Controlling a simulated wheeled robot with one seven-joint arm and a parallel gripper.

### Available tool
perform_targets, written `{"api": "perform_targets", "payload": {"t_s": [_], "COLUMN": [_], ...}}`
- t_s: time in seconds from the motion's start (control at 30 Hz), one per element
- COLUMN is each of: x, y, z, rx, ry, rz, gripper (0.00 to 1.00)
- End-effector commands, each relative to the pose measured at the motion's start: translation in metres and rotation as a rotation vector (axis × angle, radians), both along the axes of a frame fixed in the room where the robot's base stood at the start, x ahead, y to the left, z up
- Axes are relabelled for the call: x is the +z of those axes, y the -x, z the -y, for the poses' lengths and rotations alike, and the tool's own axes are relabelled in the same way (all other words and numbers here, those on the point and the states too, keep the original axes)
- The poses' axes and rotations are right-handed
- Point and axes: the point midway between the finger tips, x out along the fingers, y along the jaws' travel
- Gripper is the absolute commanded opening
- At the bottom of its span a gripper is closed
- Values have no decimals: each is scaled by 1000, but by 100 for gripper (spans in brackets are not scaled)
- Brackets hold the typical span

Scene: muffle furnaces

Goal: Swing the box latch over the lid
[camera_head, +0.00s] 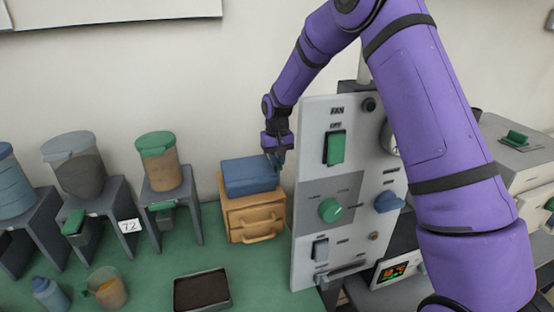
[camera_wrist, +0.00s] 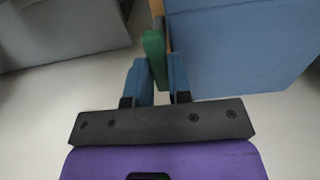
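The box (camera_head: 254,215) stands on the green bench, with an orange wooden body and a handle on its front. Its blue lid (camera_head: 250,175) lies on top and looks closed; it fills the upper right of the wrist view (camera_wrist: 240,45). The green latch (camera_wrist: 155,55) stands at the lid's edge in the wrist view. My gripper (camera_head: 277,155) points down at the lid's right side. In the wrist view its two blue fingers (camera_wrist: 158,75) stand on either side of the latch. I cannot tell whether both fingers press on it.
A grey control panel (camera_head: 312,190) with a green switch and knobs stands close on the box's right. Hoppers on stands (camera_head: 158,165) are to the left. A dark tray (camera_head: 202,291), a blue bottle (camera_head: 50,294) and a beaker (camera_head: 108,290) are in front.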

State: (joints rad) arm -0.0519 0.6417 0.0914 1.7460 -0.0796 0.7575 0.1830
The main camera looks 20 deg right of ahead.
Motion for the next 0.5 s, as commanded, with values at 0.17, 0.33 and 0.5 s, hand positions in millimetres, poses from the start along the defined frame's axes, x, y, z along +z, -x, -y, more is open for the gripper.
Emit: {"api": "perform_targets", "payload": {"t_s": [0.17,0.33,0.5], "x": [0,0,0], "y": [0,0,0], "z": [0,0,0], "rx": [-7,-50,-146], "ry": [0,1,1], "rz": [0,0,1], "gripper": [0,0,0]}}
